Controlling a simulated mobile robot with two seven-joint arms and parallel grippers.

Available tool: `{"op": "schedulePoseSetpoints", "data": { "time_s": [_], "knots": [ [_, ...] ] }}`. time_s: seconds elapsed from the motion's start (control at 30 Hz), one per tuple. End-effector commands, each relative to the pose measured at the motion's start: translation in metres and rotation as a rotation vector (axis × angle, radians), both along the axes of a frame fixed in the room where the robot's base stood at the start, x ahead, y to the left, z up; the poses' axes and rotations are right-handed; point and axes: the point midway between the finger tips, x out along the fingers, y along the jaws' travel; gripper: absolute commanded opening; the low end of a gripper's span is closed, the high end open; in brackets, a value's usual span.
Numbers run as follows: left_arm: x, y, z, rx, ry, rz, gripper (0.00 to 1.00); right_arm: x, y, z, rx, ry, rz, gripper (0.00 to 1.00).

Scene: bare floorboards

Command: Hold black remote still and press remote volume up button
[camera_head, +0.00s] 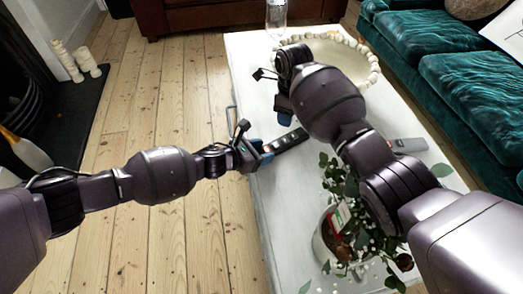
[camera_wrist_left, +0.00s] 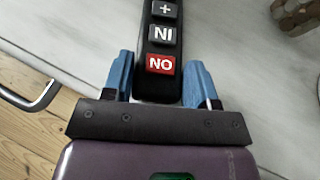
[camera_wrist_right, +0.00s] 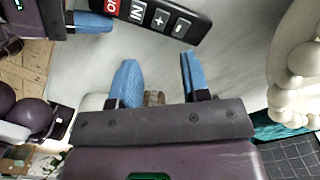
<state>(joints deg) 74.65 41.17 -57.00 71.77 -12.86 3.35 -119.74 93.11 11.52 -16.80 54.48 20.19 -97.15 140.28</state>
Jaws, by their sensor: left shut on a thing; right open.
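The black remote (camera_head: 287,140) lies over the white table near its left edge. In the left wrist view the remote (camera_wrist_left: 161,50) points away between the blue fingers, with a red NO button, a grey NI button and a plus button showing. My left gripper (camera_head: 264,151) is shut on its near end. My right gripper (camera_head: 284,108) is open and empty, above and beyond the remote. In the right wrist view the remote (camera_wrist_right: 155,17) crosses the top, with plus and minus buttons, ahead of the open right fingers (camera_wrist_right: 157,62) and apart from them.
The white table (camera_head: 262,200) also bears a grey remote (camera_head: 408,145), a potted plant (camera_head: 335,240), a bead-rimmed tray (camera_head: 372,72) and a glass (camera_head: 276,15). A green sofa (camera_head: 445,60) stands at right. Floorboards (camera_head: 165,90) are open at left.

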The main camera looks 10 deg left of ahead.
Motion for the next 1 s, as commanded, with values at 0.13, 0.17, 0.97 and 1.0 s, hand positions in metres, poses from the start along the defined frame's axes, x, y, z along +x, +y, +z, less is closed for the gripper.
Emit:
{"op": "schedulePoseSetpoints", "data": {
  "time_s": [0.13,0.17,0.97,1.0],
  "knots": [
    [0.0,0.0002,-0.0001,0.0,0.0,0.0,0.26,0.0,0.0,0.0,0.0,0.0,0.0,0.29],
    [0.0,0.0002,-0.0001,0.0,0.0,0.0,0.26,0.0,0.0,0.0,0.0,0.0,0.0,0.24],
    [0.0,0.0003,-0.0002,0.001,0.001,0.0,0.26,0.0,0.0,0.0,0.0,0.0,0.0,0.0],
    [0.0,0.0003,-0.0002,0.001,0.001,0.0,0.26,0.0,0.0,0.0,0.0,0.0,0.0,0.0]
  ]
}}
